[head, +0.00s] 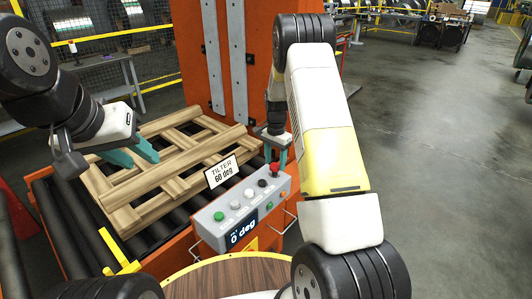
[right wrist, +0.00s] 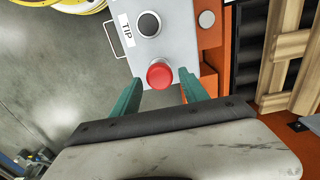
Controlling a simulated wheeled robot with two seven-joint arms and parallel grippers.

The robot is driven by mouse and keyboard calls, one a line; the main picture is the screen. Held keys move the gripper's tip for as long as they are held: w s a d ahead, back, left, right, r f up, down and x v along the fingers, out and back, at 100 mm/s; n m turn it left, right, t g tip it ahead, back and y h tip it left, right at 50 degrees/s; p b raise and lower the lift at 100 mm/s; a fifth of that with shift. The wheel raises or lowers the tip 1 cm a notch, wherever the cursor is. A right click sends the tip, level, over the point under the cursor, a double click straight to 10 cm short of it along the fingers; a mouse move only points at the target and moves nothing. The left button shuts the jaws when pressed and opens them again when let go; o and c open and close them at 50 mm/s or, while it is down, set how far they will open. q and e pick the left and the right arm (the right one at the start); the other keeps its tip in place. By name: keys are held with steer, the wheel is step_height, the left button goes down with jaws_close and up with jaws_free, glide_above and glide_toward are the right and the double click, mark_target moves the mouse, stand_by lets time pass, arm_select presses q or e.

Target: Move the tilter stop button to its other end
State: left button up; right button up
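The red stop button (head: 275,168) is a mushroom knob at the right end of the grey tilter control box (head: 213,230). In the right wrist view the red button (right wrist: 160,74) lies ahead of and between the fingertips. My right gripper (head: 276,154) is over that end of the box, and its fingers (right wrist: 158,93) are apart with nothing between them but the button's end of the box. I cannot tell whether either finger touches the button. My left gripper (head: 145,155) is above the wooden pallet at the left, fingers apart and empty.
Green, white and black buttons line the box. A wooden pallet (head: 165,165) lies on rollers. An orange column (head: 262,60) rises behind. Open floor (head: 440,170) lies right.

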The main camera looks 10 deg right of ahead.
mark_target(275, 165)
stand_by(0.3)
step_height(275, 165, up, 7)
steer(key=shift+r, duration=0.3)
stand_by(0.3)
